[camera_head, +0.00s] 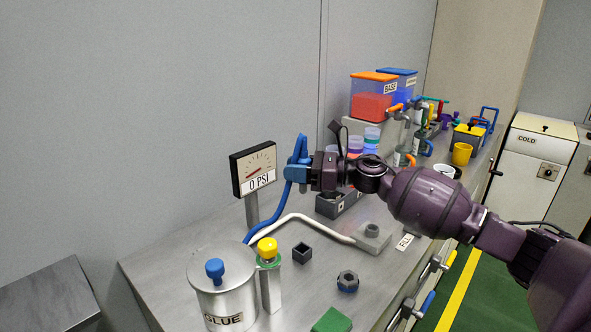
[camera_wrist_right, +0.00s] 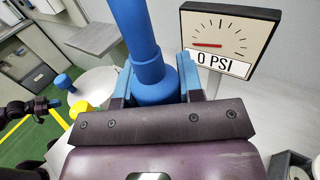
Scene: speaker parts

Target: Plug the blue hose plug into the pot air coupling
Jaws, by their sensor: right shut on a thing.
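The blue hose plug (camera_head: 301,147) is held upright in my right gripper (camera_head: 297,172), high above the bench beside the gauge. In the right wrist view the plug (camera_wrist_right: 152,78) sits between the blue fingers, which are shut on it. A blue hose (camera_head: 266,228) hangs from it toward the bench. A dark gripper with blue tips, apparently my left (camera_wrist_right: 40,105), shows small at the wrist view's left edge.
A gauge (camera_head: 253,169) reading 0 PSI stands behind the pot. A yellow-topped post (camera_head: 267,250) is close beside the pot. A white hose (camera_head: 305,218), a small dark box (camera_head: 302,253), a dark nut (camera_head: 347,281) and a green block (camera_head: 332,320) lie nearby.

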